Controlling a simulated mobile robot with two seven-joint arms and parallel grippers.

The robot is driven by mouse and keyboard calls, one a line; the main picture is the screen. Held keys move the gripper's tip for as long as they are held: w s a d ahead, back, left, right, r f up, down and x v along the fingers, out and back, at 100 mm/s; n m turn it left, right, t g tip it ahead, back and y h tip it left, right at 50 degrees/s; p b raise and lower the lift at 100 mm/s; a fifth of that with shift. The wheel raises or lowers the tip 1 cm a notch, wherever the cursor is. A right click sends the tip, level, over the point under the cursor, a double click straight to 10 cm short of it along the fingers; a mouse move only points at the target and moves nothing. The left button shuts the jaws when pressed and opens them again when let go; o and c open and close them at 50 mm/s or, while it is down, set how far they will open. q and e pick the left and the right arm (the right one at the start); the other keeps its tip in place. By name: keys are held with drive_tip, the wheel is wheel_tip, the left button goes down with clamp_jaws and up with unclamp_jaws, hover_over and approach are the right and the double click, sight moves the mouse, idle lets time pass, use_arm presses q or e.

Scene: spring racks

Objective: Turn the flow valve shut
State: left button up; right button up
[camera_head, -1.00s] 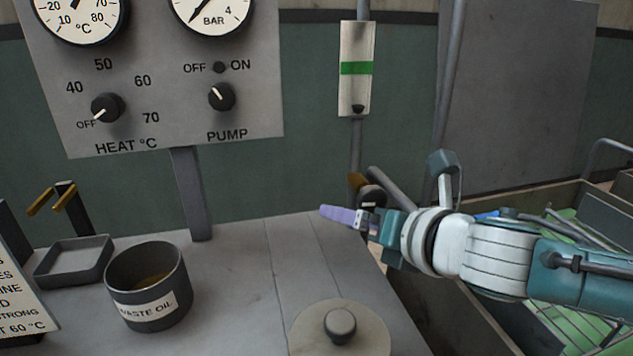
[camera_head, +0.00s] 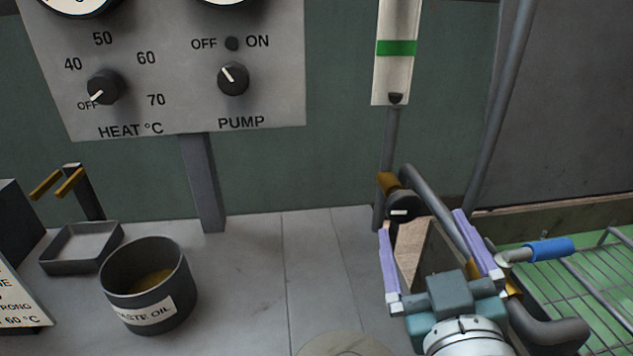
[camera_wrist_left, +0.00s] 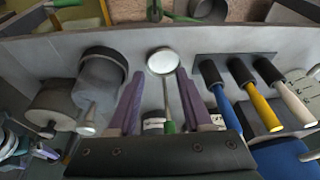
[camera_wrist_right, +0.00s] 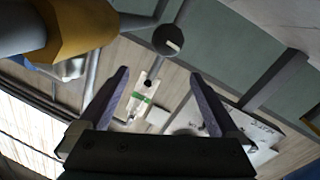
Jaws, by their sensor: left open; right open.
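The flow valve looks to be the black round knob (camera_head: 402,206) with a white mark, on the pipe below the flow gauge (camera_head: 392,70). The gauge has a green band, and its dark float sits near the bottom, below the band. My right gripper (camera_head: 424,228) is open and empty, its purple fingers pointing at the wall just short of the knob. The knob also shows in the right wrist view (camera_wrist_right: 168,40), beyond the fingertips and above the gap between them. My left gripper (camera_wrist_left: 159,78) is open and shows only in its own wrist view, over a bench.
A grey pipe (camera_head: 435,205) runs close beside the knob, and a blue-handled lever (camera_head: 549,249) is right of my right gripper. A green basin with a wire rack (camera_head: 570,290) lies at right.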

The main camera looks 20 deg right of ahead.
use_arm(q)
wheel_tip(320, 180, down, 4)
drive_tip(key=b, duration=0.3)
drive_tip(key=shift+f, duration=0.25)
use_arm(e)
approach(405, 210)
drive_tip(key=w+f, duration=0.1)
use_arm(q)
drive_tip(key=shift+f+b, duration=0.8)
use_arm(e)
drive_tip(key=x, duration=0.8)
drive_tip(key=shift+s+d+r, duration=0.1)
drive_tip(key=shift+d+r, duration=0.1)
drive_tip(key=shift+r, duration=0.2)
use_arm(q)
drive_tip(key=shift+d, duration=0.1)
use_arm(e)
drive_tip(key=shift+c, duration=1.3)
drive_tip(key=c, duration=1.1)
use_arm(q)
drive_tip(key=shift+r, duration=0.1)
drive_tip(key=shift+r, duration=0.15)
use_arm(e)
drive_tip(key=shift+r, duration=0.1)
